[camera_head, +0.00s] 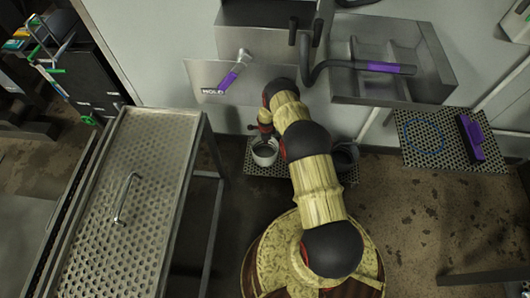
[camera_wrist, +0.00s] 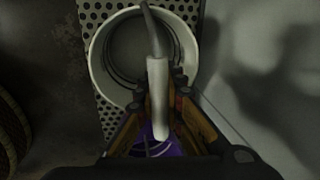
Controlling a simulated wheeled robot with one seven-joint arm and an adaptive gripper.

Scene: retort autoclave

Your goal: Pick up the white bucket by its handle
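The white bucket (camera_head: 265,156) stands upright on a perforated metal platform against the wall in the head view. In the wrist view I look down into the bucket (camera_wrist: 97,60), which looks empty, with ring lines inside. Its handle has a pale grip (camera_wrist: 157,82) that runs between my fingers. My gripper (camera_wrist: 161,98) is open, with one finger on each side of the handle grip and its tips over the bucket's near rim. In the head view my gripper (camera_head: 265,131) is just above the bucket. Contact between the fingers and the grip cannot be made out.
The perforated platform (camera_head: 256,172) also holds a dark bucket (camera_head: 345,158) to the right, partly behind my arm. A perforated table (camera_head: 135,190) stands left. Another perforated platform (camera_head: 440,150) with a purple object (camera_head: 471,138) is right.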

